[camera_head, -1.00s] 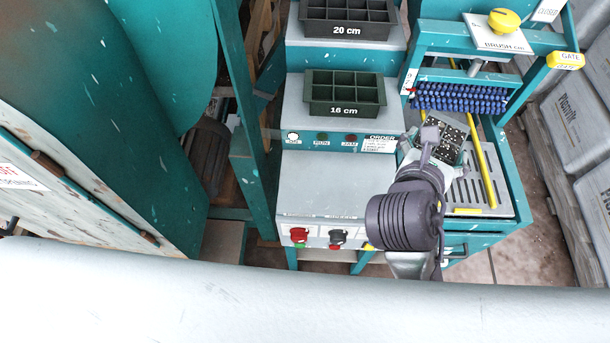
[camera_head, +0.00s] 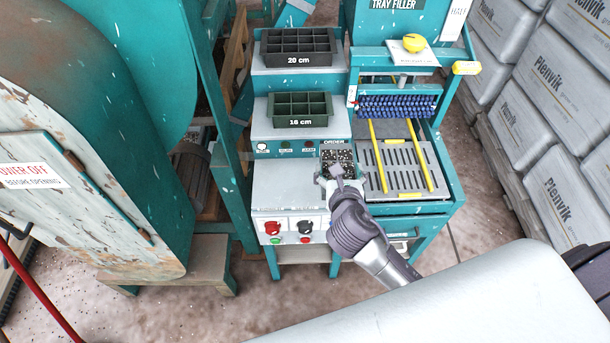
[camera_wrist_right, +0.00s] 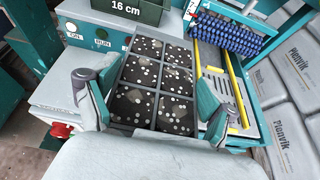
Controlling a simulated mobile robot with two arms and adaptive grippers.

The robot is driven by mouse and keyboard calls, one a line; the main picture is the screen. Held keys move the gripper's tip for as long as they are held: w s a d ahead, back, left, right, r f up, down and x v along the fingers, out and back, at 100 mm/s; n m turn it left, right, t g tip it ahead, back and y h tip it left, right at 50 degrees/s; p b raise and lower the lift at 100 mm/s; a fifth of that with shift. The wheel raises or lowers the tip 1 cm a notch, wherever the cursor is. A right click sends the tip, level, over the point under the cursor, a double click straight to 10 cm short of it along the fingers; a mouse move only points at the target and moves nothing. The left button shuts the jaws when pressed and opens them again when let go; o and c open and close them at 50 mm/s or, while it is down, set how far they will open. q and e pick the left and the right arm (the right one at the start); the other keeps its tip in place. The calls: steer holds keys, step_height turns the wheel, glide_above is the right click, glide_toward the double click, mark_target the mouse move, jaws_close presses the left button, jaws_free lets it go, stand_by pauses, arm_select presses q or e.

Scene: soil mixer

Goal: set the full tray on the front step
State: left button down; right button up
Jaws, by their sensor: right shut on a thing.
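The full tray (camera_head: 338,158) is dark, with several cells of dark soil dotted with white specks. It also shows in the right wrist view (camera_wrist_right: 152,82), level as far as I can tell. My right gripper (camera_head: 336,172) is shut on it, with a finger at each side in the right wrist view (camera_wrist_right: 150,100). The tray is over the right edge of the front step (camera_head: 285,190), a bare grey surface; I cannot tell whether it touches. The gripper hides part of the tray's near end. My left gripper is not in view.
A green 16 cm tray (camera_head: 300,108) and a black 20 cm tray (camera_head: 297,46) stand on the higher steps. Red and black knobs (camera_head: 272,229) are on the front panel. The slotted grate (camera_head: 400,168) and blue brush (camera_head: 396,107) are to the right.

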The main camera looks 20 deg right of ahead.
steer(key=shift+w+d+f, duration=0.25)
steer(key=shift+w+f, duration=0.75)
steer(key=shift+w, duration=0.05)
steer(key=shift+w+a+f, duration=0.55)
steer(key=shift+w+a, duration=0.05)
steer(key=shift+w, duration=0.05)
steer(key=w+a+f, duration=0.1)
steer(key=w, duration=0.1)
steer(key=w+a+f+b, duration=0.1)
steer(key=w+a+f, duration=0.1)
steer(key=w+a+f+b, duration=0.1)
steer(key=w, duration=0.1)
steer(key=shift+w+a+f, duration=0.25)
steer(key=shift+a+f, duration=0.1)
steer(key=shift+f, duration=0.05)
steer(key=shift+w+a+f, duration=0.15)
steer(key=shift+w, duration=0.05)
step_height(320, 180, down, 3)
steer(key=shift+f+b, duration=0.1)
steer(key=shift+b, duration=0.45)
steer(key=shift+f, duration=0.4)
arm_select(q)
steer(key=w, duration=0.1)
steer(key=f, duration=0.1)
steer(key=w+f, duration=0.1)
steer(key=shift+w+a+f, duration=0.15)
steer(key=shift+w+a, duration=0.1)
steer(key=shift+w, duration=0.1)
